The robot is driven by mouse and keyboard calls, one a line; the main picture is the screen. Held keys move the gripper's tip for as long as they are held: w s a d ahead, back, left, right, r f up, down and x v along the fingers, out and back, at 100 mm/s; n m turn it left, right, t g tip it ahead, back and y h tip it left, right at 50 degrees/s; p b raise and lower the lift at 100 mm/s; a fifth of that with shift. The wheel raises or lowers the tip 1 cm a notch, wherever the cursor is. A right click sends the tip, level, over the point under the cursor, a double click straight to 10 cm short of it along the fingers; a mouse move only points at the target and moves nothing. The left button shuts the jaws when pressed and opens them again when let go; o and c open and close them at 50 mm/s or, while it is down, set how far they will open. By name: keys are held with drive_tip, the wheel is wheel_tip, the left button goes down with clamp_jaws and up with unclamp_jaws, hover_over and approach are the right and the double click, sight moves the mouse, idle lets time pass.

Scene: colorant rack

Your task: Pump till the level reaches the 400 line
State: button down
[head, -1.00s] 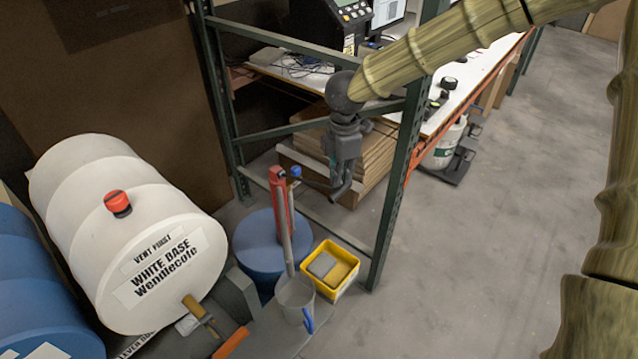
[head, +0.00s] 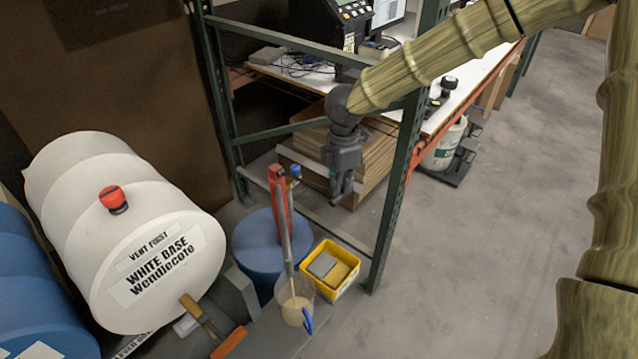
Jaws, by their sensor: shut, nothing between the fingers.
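A red hand pump (head: 279,196) stands on the blue drum (head: 258,240), with a blue knob (head: 296,171) beside its top. A grey spout pipe (head: 287,240) runs down from it. Under the spout stands a clear jug (head: 309,290) with a blue handle (head: 308,322). Cream liquid (head: 295,311) shows inside the jug, and a cream stream seems to fall into it. The jug's marks are too small to read. My gripper (head: 341,203) is shut and empty, pointing down to the right of the pump and apart from it.
A yellow bin (head: 332,286) stands right of the jug, close to a green rack post (head: 389,215). A white drum (head: 120,230) lies at the left with a brass tap (head: 197,312). The floor at the right is clear.

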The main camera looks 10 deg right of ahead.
drive_tip(key=shift+f+b, duration=2.65)
drive_tip(key=shift+f, duration=3.05)
wheel_tip(320, 180, up, 15)
drive_tip(key=p, duration=1.1)
drive_tip(key=shift+r, duration=0.15)
